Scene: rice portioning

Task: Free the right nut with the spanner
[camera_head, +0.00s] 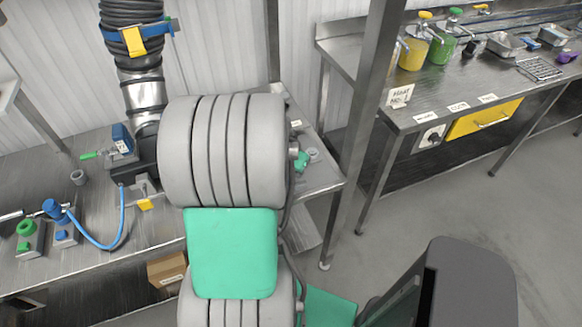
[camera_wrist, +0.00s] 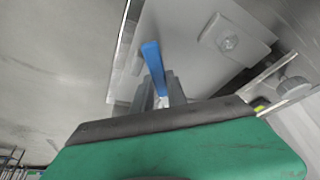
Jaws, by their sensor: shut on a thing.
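In the wrist view, my gripper (camera_wrist: 160,98) has its grey fingers shut on the blue handle of what looks like the spanner (camera_wrist: 152,58). The handle points away from my gripper, over a grey plate (camera_wrist: 180,25). Another round fitting (camera_wrist: 292,88) shows near the right edge. I cannot tell which, if either, is the right nut. The spanner's working end cannot be made out. In the head view, my arm hides the gripper and the spanner.
A ribbed duct (camera_head: 132,55) rises behind. A steel post (camera_head: 366,110) stands before the right bench (camera_head: 430,98).

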